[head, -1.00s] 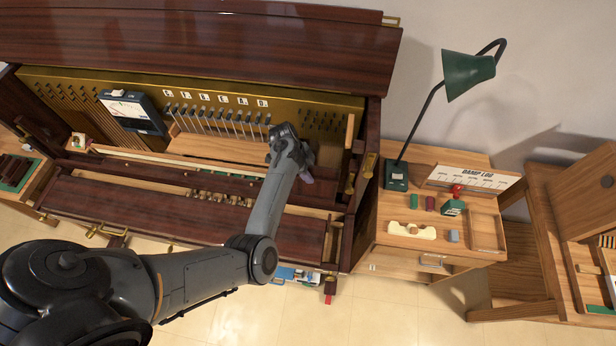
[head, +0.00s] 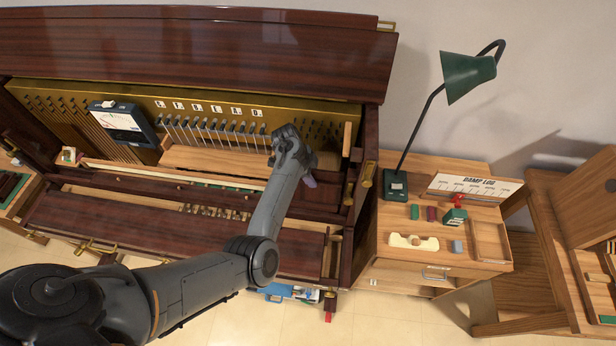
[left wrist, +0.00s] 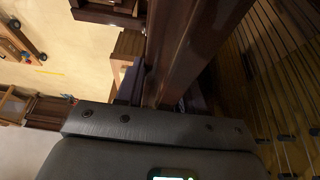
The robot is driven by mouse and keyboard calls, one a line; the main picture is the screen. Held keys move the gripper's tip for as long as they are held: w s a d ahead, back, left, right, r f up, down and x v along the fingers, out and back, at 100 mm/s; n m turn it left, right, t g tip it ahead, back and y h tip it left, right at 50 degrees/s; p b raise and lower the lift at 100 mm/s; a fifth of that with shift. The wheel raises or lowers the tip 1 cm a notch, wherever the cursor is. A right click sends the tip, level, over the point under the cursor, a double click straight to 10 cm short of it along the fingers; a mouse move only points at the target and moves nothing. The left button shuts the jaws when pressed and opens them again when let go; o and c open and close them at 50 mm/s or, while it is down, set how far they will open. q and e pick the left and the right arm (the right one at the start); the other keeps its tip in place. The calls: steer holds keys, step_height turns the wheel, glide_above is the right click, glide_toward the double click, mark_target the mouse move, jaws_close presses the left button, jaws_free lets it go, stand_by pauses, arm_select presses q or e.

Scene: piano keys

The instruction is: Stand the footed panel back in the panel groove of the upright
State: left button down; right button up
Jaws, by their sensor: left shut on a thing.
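The upright (head: 90,207) is a dark reddish-brown piano with its lid raised and its inside bare. My left gripper (head: 308,180) reaches over its right part, right of the row of hammers; a purple tip shows below the wrist. In the left wrist view a dark brown board (left wrist: 188,45) runs up from the gripper body, with purple pads beside it. The gripper is shut, apparently on this board, which I take to be the footed panel. Its foot and the panel groove cannot be made out. My right gripper is not in view.
A side cabinet (head: 437,270) stands to the right, with a green lamp (head: 467,76), a damp log card (head: 474,187) and small items on top. A dial meter (head: 124,122) sits at the piano's back left. Open floor (head: 395,310) lies in front.

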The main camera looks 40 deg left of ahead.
arm_select(q)
steer(key=shift+w+d, duration=0.15)
steer(key=shift+w, duration=0.05)
steer(key=shift+f+b, duration=1.05)
steer(key=shift+f, duration=0.45)
steer(key=shift+f+b, duration=0.35)
steer(key=shift+f, duration=0.35)
stand_by(0.5)
steer(key=c, duration=0.6)
jaws_free()
steer(key=shift+f, duration=0.1)
steer(key=shift+s, duration=0.1)
